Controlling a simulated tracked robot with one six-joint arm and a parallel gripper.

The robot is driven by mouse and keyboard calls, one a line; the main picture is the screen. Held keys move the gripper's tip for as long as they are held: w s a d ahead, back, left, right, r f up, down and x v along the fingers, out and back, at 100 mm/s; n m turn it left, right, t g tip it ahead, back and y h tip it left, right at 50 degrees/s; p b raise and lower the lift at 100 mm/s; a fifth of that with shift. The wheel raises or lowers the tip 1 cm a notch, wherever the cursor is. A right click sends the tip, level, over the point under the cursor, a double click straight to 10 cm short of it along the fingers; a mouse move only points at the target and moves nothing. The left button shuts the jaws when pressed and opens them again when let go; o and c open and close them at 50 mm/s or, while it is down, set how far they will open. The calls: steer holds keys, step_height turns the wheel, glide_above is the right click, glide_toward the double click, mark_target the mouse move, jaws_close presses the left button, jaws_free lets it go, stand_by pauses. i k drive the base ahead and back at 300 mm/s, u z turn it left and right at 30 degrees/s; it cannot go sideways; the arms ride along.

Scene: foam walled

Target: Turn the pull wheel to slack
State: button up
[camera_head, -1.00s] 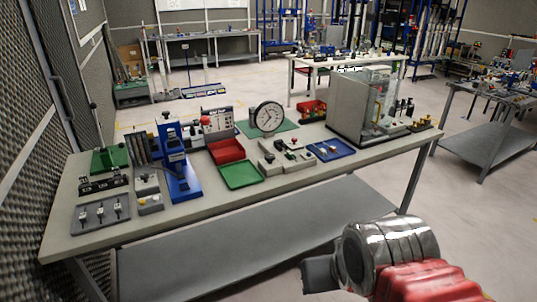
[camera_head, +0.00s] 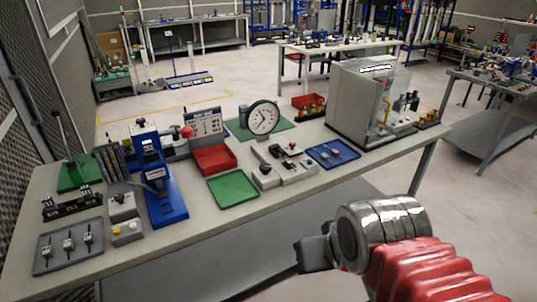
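I cannot make out for certain which part is the pull wheel. A blue upright stand (camera_head: 160,180) with a blue base is on the left half of the workbench (camera_head: 213,232). A red round knob (camera_head: 188,131) shows just behind it, next to a panel with small fittings (camera_head: 207,124). My gripper (camera_head: 312,255) is at the lower right, in front of the bench's front edge and apart from everything on it. Only its dark end shows past my silver wrist, and its fingers cannot be told apart.
The bench also holds a round dial gauge (camera_head: 262,118), a red tray (camera_head: 213,159), a green tray (camera_head: 233,186), a blue tray (camera_head: 332,154), a grey tray with switches (camera_head: 69,246) and a clear-fronted cabinet (camera_head: 368,104). A mesh wall (camera_head: 22,115) stands close at left.

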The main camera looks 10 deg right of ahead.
mark_target(264, 168)
steer(key=u, duration=0.05)
steer(key=i, duration=1.05)
